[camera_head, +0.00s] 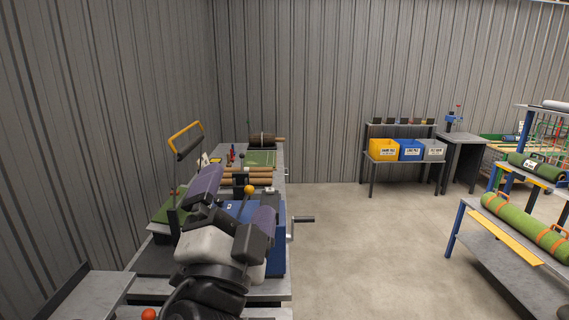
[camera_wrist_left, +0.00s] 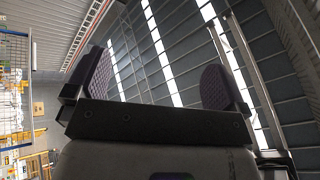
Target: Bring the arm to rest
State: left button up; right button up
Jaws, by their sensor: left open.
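My left gripper (camera_head: 241,192) is in the lower middle of the head view, in front of the workbench (camera_head: 268,298). Its two purple-padded fingers stand wide apart, and I see nothing between them. In the left wrist view the gripper (camera_wrist_left: 157,75) also shows open and empty, with the roof behind its fingers. The gripper and wrist hide part of the bench and a blue box-like machine (camera_head: 275,240) with a crank. My right gripper is not in view.
Brown rolls (camera_head: 247,177) and a green mat (camera_head: 261,159) lie on the bench beyond the gripper. A rack at the right holds a green turf roll (camera_head: 525,225). Yellow (camera_head: 383,150), blue and grey bins stand at the back. The floor between is clear.

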pick_arm(q)
jog(key=s+a+f+n+g+y+p, duration=0.1)
jog(key=s+a+f+n+g+p, duration=0.5)
jog(key=f+p, duration=0.3)
jog(key=s+a+f+n+g+y+p, duration=0.1)
jog(key=s+a+f+n+g+p, duration=0.3)
jog(key=a+f+g+p, duration=0.35)
jog(key=s+f+g+p, duration=0.2)
jog(key=s+f+p, duration=0.1)
jog(key=s, duration=0.4)
jog(key=s+a+f+g+p, duration=0.1)
jog(key=s+f+g+p, duration=0.1)
jog(key=s+f+p, duration=0.2)
jog(key=s+a+f+n+g+p, duration=0.1)
jog(key=s+p, duration=0.4)
jog(key=s, duration=0.5)
notch_tip(320, 180, down, 3)
jog(key=shift+s+r+g+y, duration=0.15)
jog(key=shift+s+g+y, duration=0.15)
jog(key=shift+g, duration=0.35)
